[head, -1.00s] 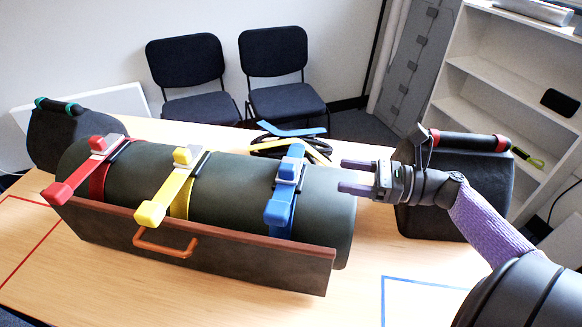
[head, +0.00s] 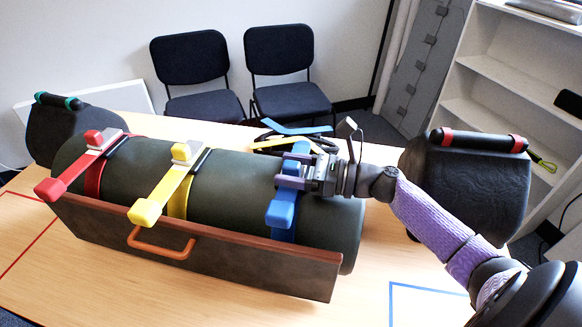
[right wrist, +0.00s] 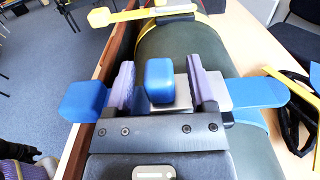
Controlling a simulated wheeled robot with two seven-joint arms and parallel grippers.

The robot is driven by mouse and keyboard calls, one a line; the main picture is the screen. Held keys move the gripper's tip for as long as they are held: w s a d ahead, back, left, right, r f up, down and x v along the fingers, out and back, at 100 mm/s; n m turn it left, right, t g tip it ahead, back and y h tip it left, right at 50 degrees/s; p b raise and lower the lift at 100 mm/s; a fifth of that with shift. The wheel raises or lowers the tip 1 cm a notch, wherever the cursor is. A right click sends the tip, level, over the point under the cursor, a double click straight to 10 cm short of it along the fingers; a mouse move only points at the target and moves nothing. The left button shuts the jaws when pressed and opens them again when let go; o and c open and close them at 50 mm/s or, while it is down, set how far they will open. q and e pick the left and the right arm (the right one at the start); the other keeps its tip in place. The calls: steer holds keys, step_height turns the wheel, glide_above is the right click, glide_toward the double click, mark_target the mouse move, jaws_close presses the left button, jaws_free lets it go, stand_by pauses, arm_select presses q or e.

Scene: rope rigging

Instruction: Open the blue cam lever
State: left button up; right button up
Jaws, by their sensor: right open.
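The blue cam lever (head: 281,212) lies across the right part of the dark green roll, its thick end toward the front board. A blue strap (head: 285,232) runs under it. My right gripper (head: 289,175) is open at the lever, coming in from the right. In the right wrist view, a raised blue block (right wrist: 159,80) on a grey buckle sits between the two purple fingers (right wrist: 160,85), with a visible gap to the right finger. The lever's thick blue end (right wrist: 83,100) shows left of the fingers. Finger contact cannot be told. My left gripper is not in view.
A yellow lever (head: 150,210) and a red lever (head: 55,187) cross the same roll (head: 228,181) farther left. A brown-edged front board (head: 230,268) with an orange handle stands before it. Loose straps (head: 295,130) lie behind. A dark block (head: 468,180) stands right.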

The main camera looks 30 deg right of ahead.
jaws_close()
stand_by(0.3)
stand_by(1.2)
